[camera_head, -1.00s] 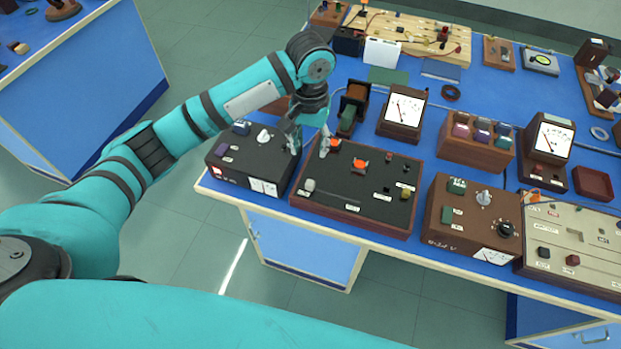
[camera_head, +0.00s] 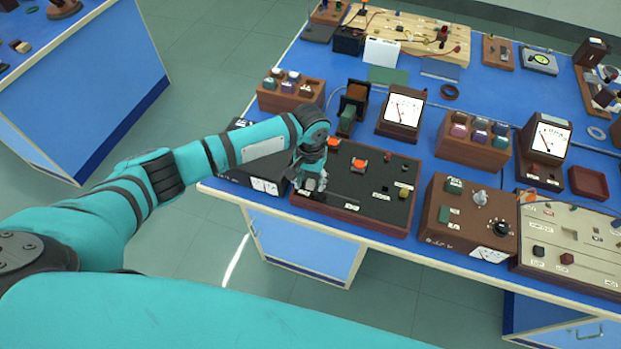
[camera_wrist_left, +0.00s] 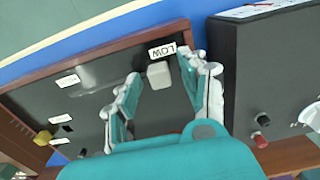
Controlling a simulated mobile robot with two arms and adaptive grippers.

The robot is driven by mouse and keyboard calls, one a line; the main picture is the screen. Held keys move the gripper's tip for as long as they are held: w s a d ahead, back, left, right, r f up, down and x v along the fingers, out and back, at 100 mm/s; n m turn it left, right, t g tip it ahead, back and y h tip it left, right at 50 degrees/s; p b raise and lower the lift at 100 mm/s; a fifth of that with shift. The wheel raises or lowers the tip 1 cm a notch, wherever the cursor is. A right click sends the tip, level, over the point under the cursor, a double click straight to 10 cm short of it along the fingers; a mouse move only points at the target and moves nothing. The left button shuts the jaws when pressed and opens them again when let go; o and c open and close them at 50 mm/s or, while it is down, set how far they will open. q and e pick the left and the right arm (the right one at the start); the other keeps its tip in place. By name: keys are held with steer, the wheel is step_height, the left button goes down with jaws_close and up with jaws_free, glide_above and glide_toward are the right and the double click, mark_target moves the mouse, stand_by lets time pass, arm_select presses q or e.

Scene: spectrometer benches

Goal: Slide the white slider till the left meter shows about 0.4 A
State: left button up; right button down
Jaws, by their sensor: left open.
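My left gripper (camera_head: 312,188) points down over the panel's front left part. In the wrist view its open fingers (camera_wrist_left: 160,72) stand on either side of the slider, with gaps visible; whether they touch it I cannot tell. The left meter (camera_head: 403,106) stands behind the panel, with a white face and a red needle; its reading is too small to tell.
A black box (camera_head: 240,178) stands close to the panel's left. A brown box with a knob (camera_head: 470,215) stands to its right. Behind are a second meter (camera_head: 547,138), a block holder (camera_head: 473,140) and another block holder (camera_head: 290,95). The panel's frame lies near the bench's front edge.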

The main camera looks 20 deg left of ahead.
arm_select(q)
jaws_close()
stand_by(0.3)
